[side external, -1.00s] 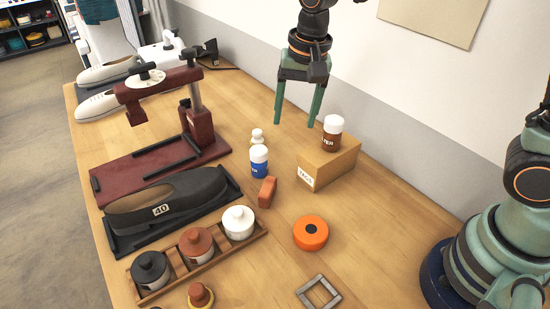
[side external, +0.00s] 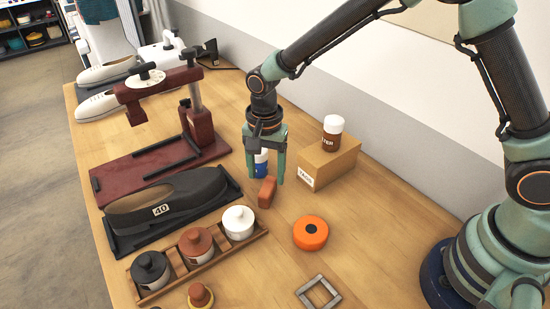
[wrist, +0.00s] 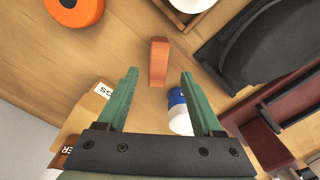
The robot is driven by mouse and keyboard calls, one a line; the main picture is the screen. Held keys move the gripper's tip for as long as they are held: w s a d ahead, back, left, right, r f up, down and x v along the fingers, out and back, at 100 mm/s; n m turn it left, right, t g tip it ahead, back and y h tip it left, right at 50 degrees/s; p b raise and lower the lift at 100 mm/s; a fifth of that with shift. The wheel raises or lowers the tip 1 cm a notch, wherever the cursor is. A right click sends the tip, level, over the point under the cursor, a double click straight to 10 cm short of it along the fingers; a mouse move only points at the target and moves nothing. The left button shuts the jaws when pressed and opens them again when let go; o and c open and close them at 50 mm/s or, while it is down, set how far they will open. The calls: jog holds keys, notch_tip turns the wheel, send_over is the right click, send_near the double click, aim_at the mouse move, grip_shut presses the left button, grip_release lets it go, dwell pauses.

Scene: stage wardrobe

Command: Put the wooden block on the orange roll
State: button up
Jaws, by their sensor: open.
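My gripper (side external: 266,180) is open and empty, pointing down just behind the block. In the wrist view the block (wrist: 159,62) lies ahead of and between the green fingertips (wrist: 159,73), with no contact visible. The orange roll (side external: 310,233) lies flat on the table to the right and nearer the camera, with bare table between it and the block. It also shows in the wrist view (wrist: 75,10), at the top left.
The blue-and-white bottle (wrist: 178,112) is close beside one finger. A cardboard box (side external: 330,162) with a brown bottle (side external: 332,134) on it stands to the right. A dark shoe (side external: 165,203) and a rack of jars (side external: 202,262) are to the left.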

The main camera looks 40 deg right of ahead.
aim_at(268, 187)
jog(key=shift+s+f, duration=0.15)
jog(key=shift+f, duration=2.5)
grip_shut()
